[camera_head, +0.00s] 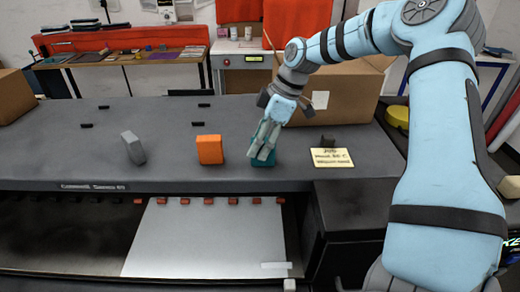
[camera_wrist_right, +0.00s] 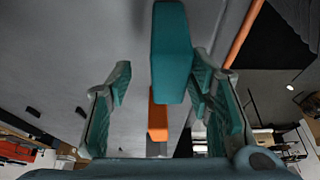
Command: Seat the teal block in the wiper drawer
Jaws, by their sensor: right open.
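The teal block (camera_head: 264,163) stands on the dark machine top, right of an orange block, mostly hidden by my right gripper in the head view. My right gripper (camera_head: 263,152) points down at it. In the right wrist view the teal block (camera_wrist_right: 172,50) lies between the open fingers, closer to the right finger, with a gap to the left finger; contact with the right finger is unclear. I cannot make out which part is the wiper drawer. My left gripper is not in view.
An orange block (camera_head: 210,149) and a grey block (camera_head: 133,147) stand to the left. A yellow note card (camera_head: 332,158) lies to the right, with a cardboard box (camera_head: 345,98) behind. A pale plate (camera_head: 205,240) with several orange clips lies below the front edge.

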